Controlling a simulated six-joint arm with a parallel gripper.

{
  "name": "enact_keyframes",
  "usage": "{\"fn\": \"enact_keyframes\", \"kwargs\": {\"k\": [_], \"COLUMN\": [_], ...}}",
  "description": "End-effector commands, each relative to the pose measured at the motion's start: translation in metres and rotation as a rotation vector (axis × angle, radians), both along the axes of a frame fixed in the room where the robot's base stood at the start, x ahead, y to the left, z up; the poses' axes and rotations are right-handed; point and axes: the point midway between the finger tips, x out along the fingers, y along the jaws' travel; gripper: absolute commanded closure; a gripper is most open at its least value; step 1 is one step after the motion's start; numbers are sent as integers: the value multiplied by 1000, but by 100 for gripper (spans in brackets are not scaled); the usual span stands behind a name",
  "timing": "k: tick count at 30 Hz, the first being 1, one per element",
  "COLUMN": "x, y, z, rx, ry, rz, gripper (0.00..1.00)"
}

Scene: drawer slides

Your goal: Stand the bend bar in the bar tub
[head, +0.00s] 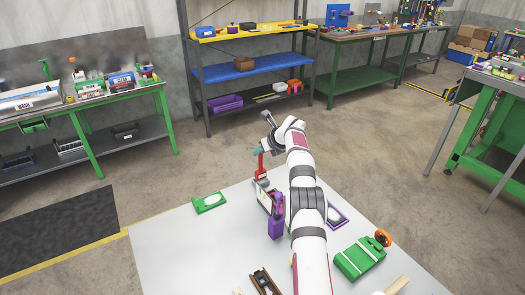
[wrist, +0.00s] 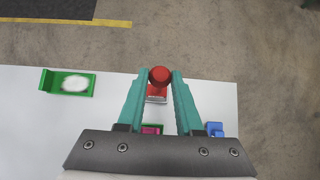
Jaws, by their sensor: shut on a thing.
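My gripper (wrist: 160,80) has teal fingers that are shut on the round top of a red piece, which I take to be the bend bar (wrist: 159,73). In the head view the bend bar (head: 261,165) hangs upright below my gripper (head: 258,151), over the far part of the table. Under it in the wrist view is a red and whitish part (wrist: 157,95); I cannot tell whether it touches the bar. A tall purple container (head: 275,228), possibly the bar tub, stands nearer, beside my arm, with purple pieces rising from it.
A green tray with a white oval (head: 209,203) lies at the table's left. A purple tray (head: 337,216) lies partly behind my arm. A green block (head: 360,259), an orange ring (head: 383,238) and a brown holder (head: 265,281) are nearer. The table's left front is clear.

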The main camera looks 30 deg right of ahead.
Motion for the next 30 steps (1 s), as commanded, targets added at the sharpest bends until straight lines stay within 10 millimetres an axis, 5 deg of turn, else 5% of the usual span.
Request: {"fn": "enact_keyframes", "kwargs": {"k": [30], "x": [0], "y": [0], "z": [-22], "rx": [1], "ry": [0], "rz": [1], "gripper": [100]}}
